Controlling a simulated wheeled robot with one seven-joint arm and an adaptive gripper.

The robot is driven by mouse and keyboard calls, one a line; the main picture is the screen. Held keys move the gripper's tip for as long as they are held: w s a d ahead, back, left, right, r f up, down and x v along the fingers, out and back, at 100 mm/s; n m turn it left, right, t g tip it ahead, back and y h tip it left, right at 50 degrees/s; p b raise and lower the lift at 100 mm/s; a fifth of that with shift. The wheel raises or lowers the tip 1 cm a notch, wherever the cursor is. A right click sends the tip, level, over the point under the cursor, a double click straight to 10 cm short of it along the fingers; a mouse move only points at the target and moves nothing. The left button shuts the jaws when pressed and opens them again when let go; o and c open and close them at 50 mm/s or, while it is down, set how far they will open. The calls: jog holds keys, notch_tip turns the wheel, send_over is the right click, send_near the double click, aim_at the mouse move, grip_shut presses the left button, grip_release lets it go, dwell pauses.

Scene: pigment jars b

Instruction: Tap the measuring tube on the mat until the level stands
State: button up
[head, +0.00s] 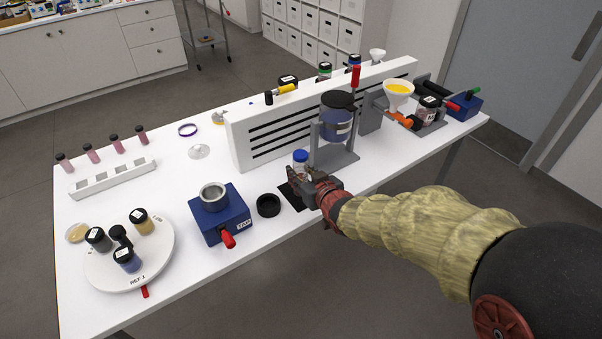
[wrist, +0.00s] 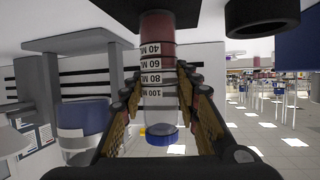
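The measuring tube (head: 300,157) stands upright with a blue cap on the black mat (head: 290,196). In the wrist view, which is upside down, the clear tube (wrist: 158,98) shows marks from 40 to 100 ML. Dark red powder fills its lower part, with a paler red band above; the exact level is partly hidden by the labels. My gripper (head: 305,187) is in front of the tube, low over the mat. In the wrist view its fingers (wrist: 158,82) lie on both sides of the tube, very close to its walls. Whether both pads touch it is unclear.
A grey stand with a blue jar (head: 337,125) is close behind the tube. A slotted white panel (head: 270,130) blocks the back. A black ring (head: 268,205) and the blue TAP block (head: 222,220) are to the left. A round REF 1 tray (head: 165,250) stands farther left.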

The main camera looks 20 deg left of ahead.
grip_shut()
jog(key=shift+r+p, duration=0.4)
jog(key=shift+r, duration=0.25)
jog(key=shift+o, duration=1.9)
grip_release()
jog(key=shift+f, duration=0.15)
jog(key=shift+f+b, duration=0.55)
jog(key=shift+r, duration=0.1)
jog(key=shift+c, duration=0.8)
jog(key=c, duration=0.7)
grip_shut()
